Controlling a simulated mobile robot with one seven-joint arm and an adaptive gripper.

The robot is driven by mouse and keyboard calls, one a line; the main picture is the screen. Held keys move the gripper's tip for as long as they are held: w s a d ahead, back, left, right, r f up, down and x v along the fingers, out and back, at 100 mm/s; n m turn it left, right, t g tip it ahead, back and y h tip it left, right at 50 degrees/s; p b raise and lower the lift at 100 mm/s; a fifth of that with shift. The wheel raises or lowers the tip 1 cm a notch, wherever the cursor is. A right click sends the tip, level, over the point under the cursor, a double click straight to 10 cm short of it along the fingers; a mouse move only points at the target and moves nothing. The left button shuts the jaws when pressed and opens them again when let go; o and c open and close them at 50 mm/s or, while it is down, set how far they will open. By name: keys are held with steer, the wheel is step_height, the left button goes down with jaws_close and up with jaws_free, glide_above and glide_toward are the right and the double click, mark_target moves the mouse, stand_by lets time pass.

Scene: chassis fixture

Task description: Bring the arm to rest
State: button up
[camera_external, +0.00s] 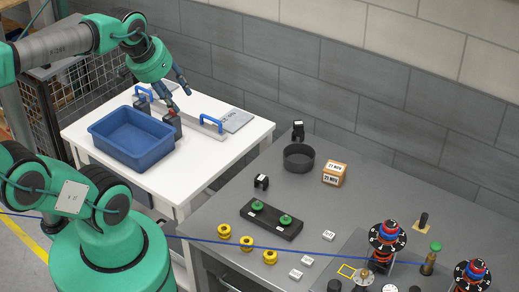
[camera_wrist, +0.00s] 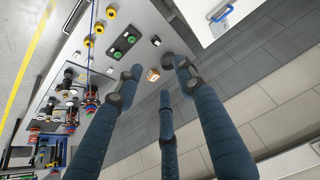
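My arm, green with a grey forearm, reaches from the left over the white table (camera_external: 215,158) in the external view. My gripper (camera_external: 178,97) points down and to the right above the table, near the back right of the blue bin (camera_external: 132,137). Its dark blue fingers are spread apart. In the wrist view the fingers of my gripper (camera_wrist: 156,82) stand apart with nothing held between them. A small dark block with a red top (camera_external: 172,120) sits just below the fingertips; I cannot tell whether they touch it.
A flat fixture with blue handles (camera_external: 212,124) lies behind the bin. The grey bench (camera_external: 225,212) at right carries a black ring (camera_external: 298,158), a small wooden box (camera_external: 334,174), a black block with green knobs (camera_external: 271,219), yellow rings and dial stacks. A grey block wall stands behind.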

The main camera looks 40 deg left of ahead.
step_height(320, 180, down, 8)
steer(key=b, duration=0.8)
steer(key=shift+f, duration=0.2)
